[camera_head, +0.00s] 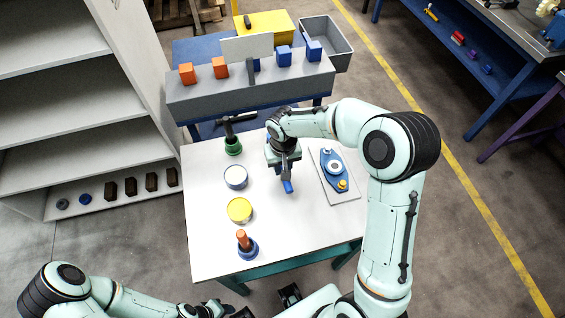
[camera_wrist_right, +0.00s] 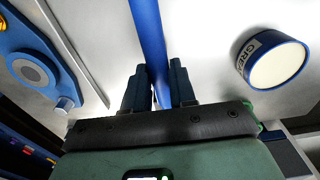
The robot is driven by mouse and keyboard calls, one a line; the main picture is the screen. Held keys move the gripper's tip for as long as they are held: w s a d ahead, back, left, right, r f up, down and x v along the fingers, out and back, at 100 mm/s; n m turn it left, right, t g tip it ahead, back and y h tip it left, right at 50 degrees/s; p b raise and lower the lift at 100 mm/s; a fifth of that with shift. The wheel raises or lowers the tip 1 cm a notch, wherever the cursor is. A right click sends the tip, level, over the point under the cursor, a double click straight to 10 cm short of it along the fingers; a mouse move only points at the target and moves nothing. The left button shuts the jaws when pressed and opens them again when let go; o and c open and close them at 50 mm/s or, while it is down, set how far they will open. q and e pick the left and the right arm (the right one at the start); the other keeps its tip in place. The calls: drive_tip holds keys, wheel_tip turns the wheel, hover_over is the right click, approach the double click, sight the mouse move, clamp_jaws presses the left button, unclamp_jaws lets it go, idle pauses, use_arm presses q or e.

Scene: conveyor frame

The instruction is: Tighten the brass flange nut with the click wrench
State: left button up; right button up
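My right gripper (camera_head: 286,176) is over the middle of the white table. In the right wrist view, its two fingers (camera_wrist_right: 160,88) are closed around a long blue bar (camera_wrist_right: 149,35), which looks like the click wrench's handle; the tool's head is hidden. The bar's blue end (camera_head: 288,187) shows below the fingers in the head view. A blue flange (camera_head: 326,180) lies on a grey plate to the right of the gripper. A yellow brass nut (camera_head: 342,185) is at its near end. My left gripper (camera_head: 214,309) is at the bottom edge, partly cut off, its opening unclear.
Left of the gripper stand a green holder (camera_head: 233,148) with a black tool, a white-topped blue can (camera_head: 236,177), a yellow-topped can (camera_head: 239,210) and an orange-handled item in a blue base (camera_head: 246,246). A grey conveyor (camera_head: 250,96) with blocks stands behind. Shelves (camera_head: 70,105) are left.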

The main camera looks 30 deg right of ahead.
drive_tip(key=shift+w+r, duration=0.15)
drive_tip(key=shift+r, duration=0.1)
clamp_jaws()
drive_tip(key=shift+w+r+p, duration=0.15)
drive_tip(key=shift+r+p, duration=0.65)
drive_tip(key=shift+r, duration=0.8)
drive_tip(key=shift+r+p, duration=0.45)
drive_tip(key=shift+r, duration=0.5)
use_arm(q)
drive_tip(key=w+r, duration=0.2)
drive_tip(key=r, duration=0.1)
drive_tip(key=shift+w+r, duration=0.15)
drive_tip(key=shift+w, duration=0.05)
use_arm(e)
drive_tip(key=shift+f, duration=0.1)
